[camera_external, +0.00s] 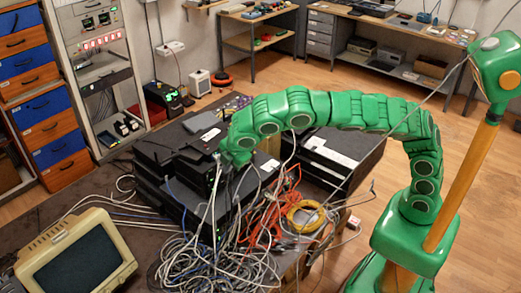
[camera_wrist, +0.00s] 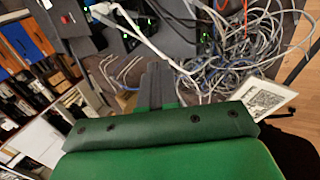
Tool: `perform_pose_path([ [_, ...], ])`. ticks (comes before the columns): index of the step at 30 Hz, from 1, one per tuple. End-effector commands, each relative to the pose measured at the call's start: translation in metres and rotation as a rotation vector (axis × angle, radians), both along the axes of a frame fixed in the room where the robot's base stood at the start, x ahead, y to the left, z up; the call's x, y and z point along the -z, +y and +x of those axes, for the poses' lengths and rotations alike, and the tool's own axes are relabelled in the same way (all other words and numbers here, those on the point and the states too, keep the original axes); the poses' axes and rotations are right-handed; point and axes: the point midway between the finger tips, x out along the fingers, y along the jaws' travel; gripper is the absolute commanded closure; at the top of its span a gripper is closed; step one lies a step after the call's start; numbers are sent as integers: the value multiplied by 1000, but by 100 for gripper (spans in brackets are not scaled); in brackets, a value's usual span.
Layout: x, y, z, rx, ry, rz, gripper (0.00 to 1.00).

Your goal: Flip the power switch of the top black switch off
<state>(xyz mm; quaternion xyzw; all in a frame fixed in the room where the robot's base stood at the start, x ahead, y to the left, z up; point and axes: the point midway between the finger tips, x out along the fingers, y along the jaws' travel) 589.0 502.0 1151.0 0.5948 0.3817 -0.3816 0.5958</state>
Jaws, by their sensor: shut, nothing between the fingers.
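A stack of black switches stands on the dark table, left of centre in the external view. The top black switch (camera_external: 170,140) lies flat on the stack, with its right part close to my arm. My gripper (camera_external: 226,168) is at the right side of the stack, pointing down; whether it touches the stack I cannot tell. In the wrist view my gripper (camera_wrist: 158,82) shows its dark fingers together and empty. Black device faces with green lights (camera_wrist: 130,42) and a white plug with a cable (camera_wrist: 108,12) lie beyond the fingertips. I cannot make out the power switch or its position.
A tangle of grey cables (camera_external: 205,262) with orange and yellow ones fills the table front. An old beige monitor (camera_external: 75,262) stands at the left front. Another black device (camera_external: 340,155) lies right of the stack, under my arm. The wooden floor behind is open.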

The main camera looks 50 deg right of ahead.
Motion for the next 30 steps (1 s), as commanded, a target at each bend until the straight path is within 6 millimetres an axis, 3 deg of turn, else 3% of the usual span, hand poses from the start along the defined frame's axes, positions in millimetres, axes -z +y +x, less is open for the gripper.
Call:
perform_pose_path([
  [8,20,0,10,0,1,1,100],
  [23,95,-1,43,2,3,1,100],
  [30,89,1,58,-2,0,2,100],
])
